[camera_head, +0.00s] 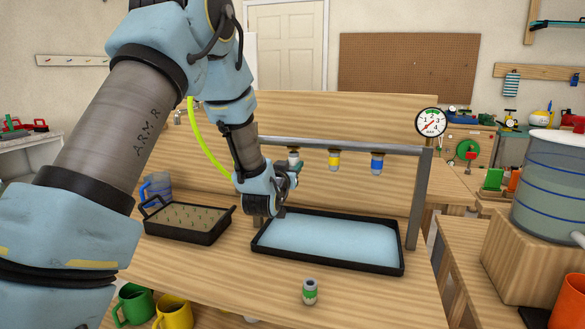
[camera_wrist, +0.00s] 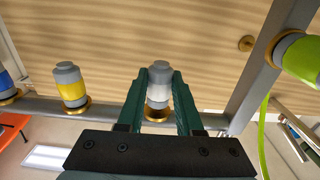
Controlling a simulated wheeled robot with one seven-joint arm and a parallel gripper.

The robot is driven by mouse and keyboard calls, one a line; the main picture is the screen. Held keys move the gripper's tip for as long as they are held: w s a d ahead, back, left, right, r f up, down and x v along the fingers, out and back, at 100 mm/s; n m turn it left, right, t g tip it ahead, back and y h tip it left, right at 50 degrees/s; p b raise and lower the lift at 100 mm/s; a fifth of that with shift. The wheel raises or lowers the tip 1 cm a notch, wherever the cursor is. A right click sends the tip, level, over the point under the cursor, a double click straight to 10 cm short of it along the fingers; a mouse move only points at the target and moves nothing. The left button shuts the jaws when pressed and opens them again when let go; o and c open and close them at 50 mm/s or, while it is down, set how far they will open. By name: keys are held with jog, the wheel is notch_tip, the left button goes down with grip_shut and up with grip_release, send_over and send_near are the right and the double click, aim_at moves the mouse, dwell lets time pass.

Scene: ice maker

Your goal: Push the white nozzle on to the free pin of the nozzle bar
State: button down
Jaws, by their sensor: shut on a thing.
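The white nozzle (camera_wrist: 159,92), with a grey tip, is between the green fingers of my gripper (camera_wrist: 159,83) in the wrist view. My gripper is shut on its sides. A gold collar (camera_wrist: 157,114) shows at the nozzle's base, against the grey nozzle bar (camera_wrist: 108,109). The nozzle lines up with the bar, but I cannot tell whether it is fully seated; the pin is hidden. In the head view, my gripper (camera_head: 290,170) is at the left part of the nozzle bar (camera_head: 393,149), with the white nozzle (camera_head: 294,158) just under it.
A yellow nozzle (camera_head: 333,161) and a blue nozzle (camera_head: 377,164) hang on the bar to the right. A green-banded nozzle (camera_head: 310,291) stands on the bench. Below the bar is a black-rimmed tray (camera_head: 330,264) of pale blue; a smaller dark tray (camera_head: 204,237) stands left.

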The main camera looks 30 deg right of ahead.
jog(key=shift+r, duration=0.65)
jog(key=shift+c, duration=2.4)
grip_release()
jog(key=shift+s+f, duration=0.1)
jog(key=b+v, duration=0.2)
jog(key=v, duration=0.8)
jog(key=shift+s+a+b, duration=0.25)
jog(key=shift+b, duration=0.15)
jog(key=b+v, duration=0.5)
jog(key=b, duration=0.2)
jog(key=shift+s+a+f+b, duration=0.1)
jog(key=shift+s+a+b, duration=0.1)
jog(key=shift+b, duration=0.2)
